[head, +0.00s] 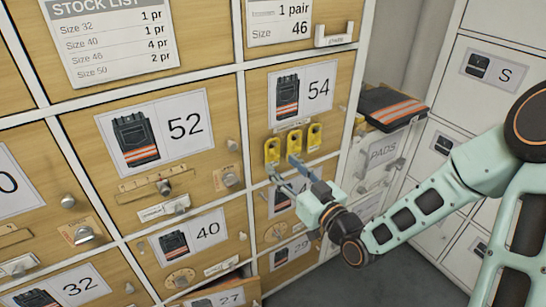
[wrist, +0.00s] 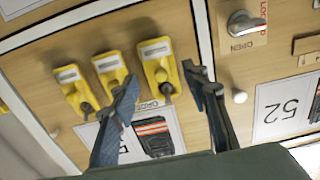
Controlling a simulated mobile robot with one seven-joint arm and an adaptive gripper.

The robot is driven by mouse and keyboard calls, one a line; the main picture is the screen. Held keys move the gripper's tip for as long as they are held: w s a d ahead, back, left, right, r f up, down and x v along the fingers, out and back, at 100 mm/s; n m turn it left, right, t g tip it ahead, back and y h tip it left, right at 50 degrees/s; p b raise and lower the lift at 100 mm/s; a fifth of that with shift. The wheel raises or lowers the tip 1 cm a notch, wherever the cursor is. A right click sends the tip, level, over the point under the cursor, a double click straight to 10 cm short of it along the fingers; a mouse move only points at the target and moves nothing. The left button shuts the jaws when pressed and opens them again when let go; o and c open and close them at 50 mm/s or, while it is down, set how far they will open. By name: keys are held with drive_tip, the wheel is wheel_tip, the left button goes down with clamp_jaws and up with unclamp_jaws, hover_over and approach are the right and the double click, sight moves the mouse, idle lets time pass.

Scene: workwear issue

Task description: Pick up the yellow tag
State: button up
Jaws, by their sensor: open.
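Three yellow tags hang side by side on the front of the drawer marked 54: the left one (head: 272,151), the middle one (head: 294,141) and the right one (head: 314,137). Each has a pale label. The wrist view shows them turned around, with the head view's left tag (wrist: 155,58) at the right, then the middle tag (wrist: 110,68) and the far tag (wrist: 72,82). My gripper (head: 281,163) is open and empty just below the left tag. In the wrist view its fingers (wrist: 162,75) appear on either side of that tag; contact cannot be told.
The wooden drawer fronts carry knobs, latches and number cards, including the 52 drawer (head: 225,110) to the left. A turn latch (wrist: 245,24) and a round knob (wrist: 240,96) show beside my gripper. A folded dark garment (head: 392,107) lies on the PADS unit (head: 383,150) at the right.

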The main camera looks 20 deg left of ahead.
sight(277, 160)
drive_tip(key=x, duration=0.4)
drive_tip(key=shift+a+r, duration=0.1)
drive_tip(key=shift+c, duration=0.6)
drive_tip(key=c, duration=0.5)
drive_tip(key=shift+r, duration=0.1)
